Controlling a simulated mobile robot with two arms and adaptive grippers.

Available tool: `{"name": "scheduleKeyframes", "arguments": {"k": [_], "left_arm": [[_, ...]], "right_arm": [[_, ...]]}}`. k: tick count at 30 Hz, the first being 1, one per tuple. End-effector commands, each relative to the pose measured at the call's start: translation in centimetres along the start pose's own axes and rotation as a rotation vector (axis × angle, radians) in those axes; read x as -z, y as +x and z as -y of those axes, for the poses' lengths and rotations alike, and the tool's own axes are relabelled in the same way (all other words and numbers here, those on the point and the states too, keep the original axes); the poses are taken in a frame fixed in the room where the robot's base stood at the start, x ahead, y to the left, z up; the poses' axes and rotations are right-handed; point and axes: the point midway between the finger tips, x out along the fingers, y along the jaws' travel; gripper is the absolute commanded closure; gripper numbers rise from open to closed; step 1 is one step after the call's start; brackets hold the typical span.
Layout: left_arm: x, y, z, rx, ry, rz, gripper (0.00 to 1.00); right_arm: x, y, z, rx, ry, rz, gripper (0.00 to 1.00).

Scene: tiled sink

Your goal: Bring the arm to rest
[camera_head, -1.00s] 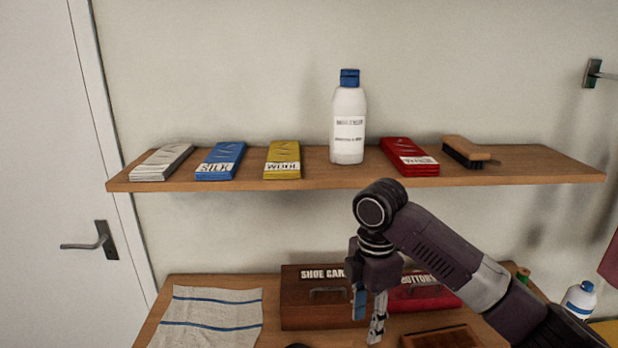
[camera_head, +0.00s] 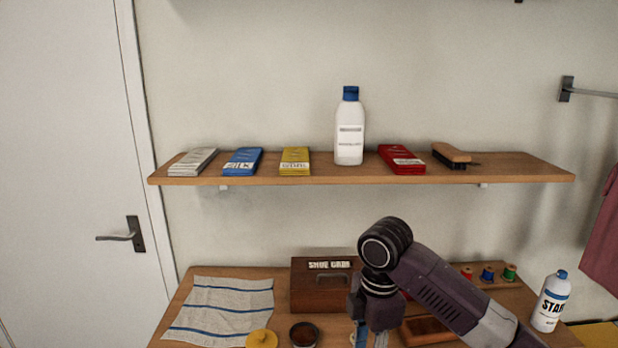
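My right arm comes in from the lower right, and its gripper (camera_head: 370,341) points down over the table in front of the shoe care box (camera_head: 318,284). The fingers run into the bottom edge of the picture, so their tips and anything between them are hidden. I cannot tell whether they are open or shut. My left gripper is not in view.
A wall shelf (camera_head: 520,168) holds a white bottle (camera_head: 349,133), several folded packets and a brush (camera_head: 452,153). The table (camera_head: 284,310) carries a striped cloth (camera_head: 222,308), a yellow lid (camera_head: 261,339), a dark round tin (camera_head: 304,334), thread spools (camera_head: 487,273) and a starch bottle (camera_head: 550,303).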

Motion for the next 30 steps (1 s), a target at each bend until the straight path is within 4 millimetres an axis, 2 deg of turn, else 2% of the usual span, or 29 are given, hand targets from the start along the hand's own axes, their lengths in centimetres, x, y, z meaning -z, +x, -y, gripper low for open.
{"name": "scheduleKeyframes", "arguments": {"k": [11,19,24,30], "left_arm": [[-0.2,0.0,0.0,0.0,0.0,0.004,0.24],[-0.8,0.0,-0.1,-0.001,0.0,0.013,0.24],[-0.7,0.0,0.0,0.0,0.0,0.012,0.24],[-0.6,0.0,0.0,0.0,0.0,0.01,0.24]], "right_arm": [[4.0,6.1,2.4,-0.041,0.127,-0.089,0.64],[7.8,11.7,6.5,-0.095,0.389,-0.215,0.64],[8.7,14.2,9.5,-0.125,0.611,-0.282,0.64],[7.8,16.4,13.7,-0.156,0.909,-0.323,0.64]]}}
